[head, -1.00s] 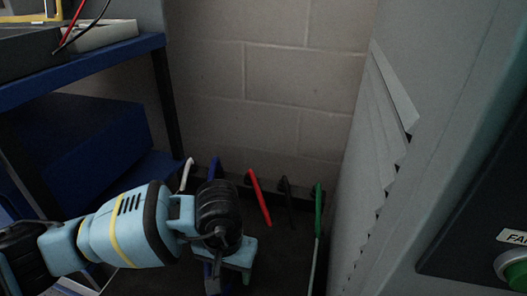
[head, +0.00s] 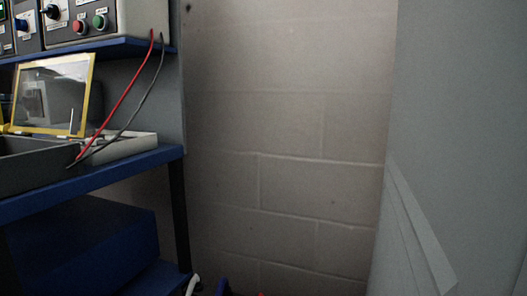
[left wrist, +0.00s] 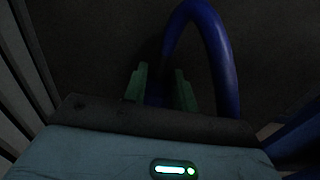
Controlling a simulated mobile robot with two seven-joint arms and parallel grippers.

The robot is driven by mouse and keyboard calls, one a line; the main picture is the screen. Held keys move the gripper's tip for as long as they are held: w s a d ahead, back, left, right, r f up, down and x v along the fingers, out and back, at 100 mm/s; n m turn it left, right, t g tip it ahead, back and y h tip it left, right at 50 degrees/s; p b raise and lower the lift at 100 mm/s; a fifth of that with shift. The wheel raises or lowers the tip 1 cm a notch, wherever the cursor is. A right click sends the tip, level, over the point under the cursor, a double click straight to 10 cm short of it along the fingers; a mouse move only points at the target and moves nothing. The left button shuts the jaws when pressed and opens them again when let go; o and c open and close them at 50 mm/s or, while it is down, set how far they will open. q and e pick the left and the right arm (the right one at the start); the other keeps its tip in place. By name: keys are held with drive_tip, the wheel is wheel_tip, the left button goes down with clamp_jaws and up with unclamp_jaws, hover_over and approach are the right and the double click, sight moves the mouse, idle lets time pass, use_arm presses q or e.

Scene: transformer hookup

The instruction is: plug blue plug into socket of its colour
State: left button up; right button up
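Neither gripper shows in the head view. In the left wrist view my left gripper (left wrist: 161,90) has its two green fingers apart, with a dark blue part between them. A thick blue cable (left wrist: 222,60) arches above and to the right of the fingers, one end dropping between them. It is too dark to tell whether the fingers press on it. The blue plug's tip and its socket cannot be made out. At the bottom edge of the head view the top of a blue cable (head: 223,288) shows.
A blue shelf (head: 130,163) at the left carries a grey tray (head: 35,162), a yellow-framed panel (head: 50,95) and red and black leads. Control boxes with buttons stand above. A white cable top (head: 193,284) shows below. A grey cabinet (head: 450,130) stands right of the block wall.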

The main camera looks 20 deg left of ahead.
use_arm(q)
drive_tip(key=shift+s+a+r+p, duration=0.15)
drive_tip(key=shift+r+p, duration=0.5)
drive_tip(key=shift+r, duration=0.65)
drive_tip(key=shift+s+d+r+p, duration=0.1)
drive_tip(key=shift+r+p, duration=0.5)
drive_tip(key=shift+r, duration=0.65)
clamp_jaws()
drive_tip(key=shift+r, duration=0.6)
drive_tip(key=shift+a, duration=0.1)
